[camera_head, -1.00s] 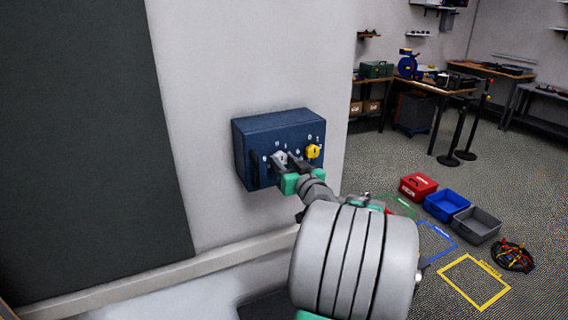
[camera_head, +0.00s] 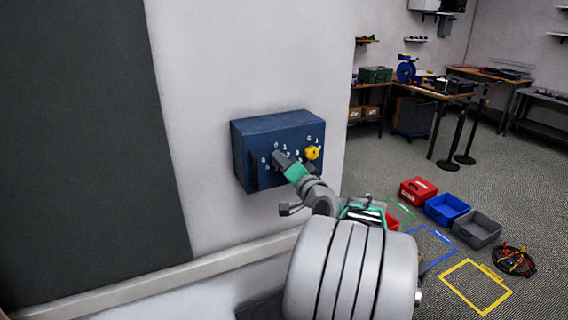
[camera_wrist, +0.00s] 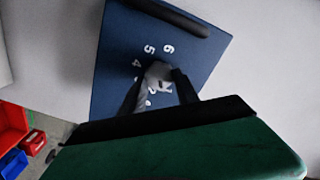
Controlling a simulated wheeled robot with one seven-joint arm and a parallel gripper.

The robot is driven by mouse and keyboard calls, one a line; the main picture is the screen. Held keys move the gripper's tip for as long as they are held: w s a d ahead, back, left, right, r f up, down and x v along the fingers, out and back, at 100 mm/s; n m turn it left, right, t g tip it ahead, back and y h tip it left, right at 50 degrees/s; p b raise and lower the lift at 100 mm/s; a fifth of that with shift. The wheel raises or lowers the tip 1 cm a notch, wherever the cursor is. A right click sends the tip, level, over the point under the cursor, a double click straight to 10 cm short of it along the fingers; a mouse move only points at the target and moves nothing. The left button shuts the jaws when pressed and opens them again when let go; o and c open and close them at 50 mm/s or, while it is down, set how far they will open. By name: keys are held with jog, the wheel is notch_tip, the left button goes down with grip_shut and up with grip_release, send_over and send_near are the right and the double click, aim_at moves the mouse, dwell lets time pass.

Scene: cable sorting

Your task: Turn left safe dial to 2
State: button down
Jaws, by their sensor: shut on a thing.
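The blue safe box (camera_head: 243,160) is fixed to the white wall, and its front also fills the middle of the wrist view (camera_wrist: 112,65). Its left dial (camera_wrist: 160,72) is grey, with white digits around it. In the wrist view my gripper (camera_wrist: 158,84) is shut on this dial, one dark finger on each side. In the head view my gripper (camera_head: 282,159) covers most of the left dial. The digits 4, 5 and 6 read clearly; the others are partly hidden, so the dial's setting cannot be told. The yellow right dial (camera_head: 312,153) stands apart, right of my gripper.
A dark handle bar (camera_wrist: 172,14) runs along one edge of the safe's face. A red box (camera_head: 418,190), a blue bin (camera_head: 446,209) and a grey bin (camera_head: 477,228) stand on the floor to the right. A dark panel (camera_head: 85,150) covers the wall at left.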

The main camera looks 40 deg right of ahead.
jog(key=shift+m+p, duration=1.2)
jog(key=shift+m, duration=2.1)
jog(key=shift+f, duration=0.1)
jog(key=c, duration=0.9)
grip_release()
jog(key=shift+s, duration=0.1)
jog(key=b+v, duration=0.2)
jog(key=v, duration=0.5)
jog(key=shift+s+a, duration=0.15)
jog(key=shift+s, duration=0.15)
